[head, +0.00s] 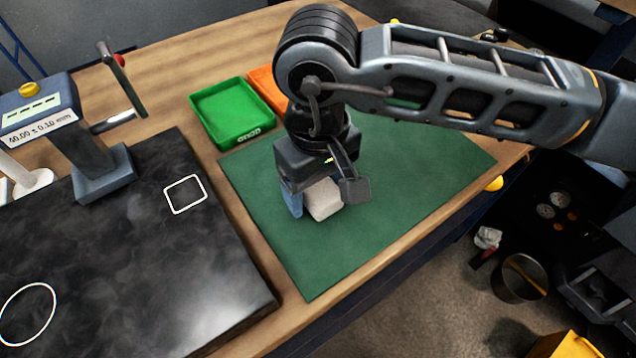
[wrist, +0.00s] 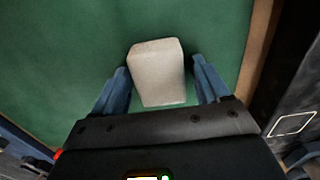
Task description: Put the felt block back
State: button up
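The felt block (head: 323,199) is a pale grey-white block on the green mat (head: 420,185), under my gripper (head: 325,190). In the wrist view the felt block (wrist: 157,73) shows between and ahead of the two blue fingers of my gripper (wrist: 160,78). The fingers are apart. A gap of green shows between the block and the right finger; the left finger is close to the block's left side, and I cannot tell whether it touches. Part of the block is hidden behind my gripper in the head view.
A dark stone slab (head: 150,260) on the left bears a white square outline (head: 185,194) and a white circle outline (head: 28,314). A gauge stand (head: 103,174) stands on it. A green tray (head: 232,112) and an orange tray (head: 266,88) are behind the mat.

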aim_at(317, 186)
jog(key=shift+o, duration=0.6)
jog(key=shift+r, duration=0.1)
jog(key=shift+r, duration=0.15)
notch_tip(317, 186, up, 12)
jog(key=b, duration=0.2)
